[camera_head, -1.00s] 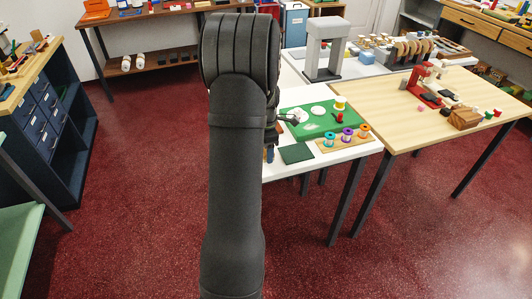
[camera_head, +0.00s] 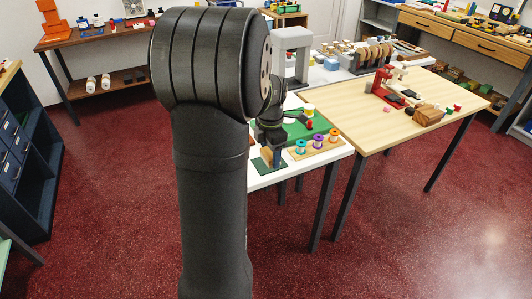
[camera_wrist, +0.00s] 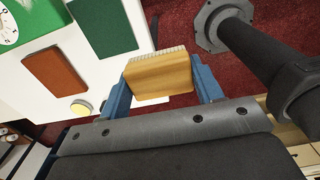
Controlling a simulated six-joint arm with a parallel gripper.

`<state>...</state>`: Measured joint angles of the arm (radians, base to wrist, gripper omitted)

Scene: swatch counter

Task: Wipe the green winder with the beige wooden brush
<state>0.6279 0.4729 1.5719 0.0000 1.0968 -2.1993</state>
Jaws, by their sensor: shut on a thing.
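The beige wooden brush (camera_wrist: 160,76) is between the blue fingers of my gripper (camera_wrist: 162,82) in the wrist view, its pale bristles on the far edge. My gripper is shut on it; in the head view my gripper (camera_head: 274,150) hangs over the white table's front left part, partly behind my arm. A flat dark green square (camera_head: 262,164) lies below it. The wrist view shows a flat green panel (camera_wrist: 103,27) ahead and left of the brush, apart from it in the picture. I cannot tell for certain which green thing is the winder.
A rust-brown panel (camera_wrist: 54,65) and a round yellow-topped thing (camera_wrist: 80,108) lie left of the brush. A wooden strip with teal, purple and orange spools (camera_head: 318,141) lies right of my gripper. A grey arch (camera_head: 291,55) stands behind.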

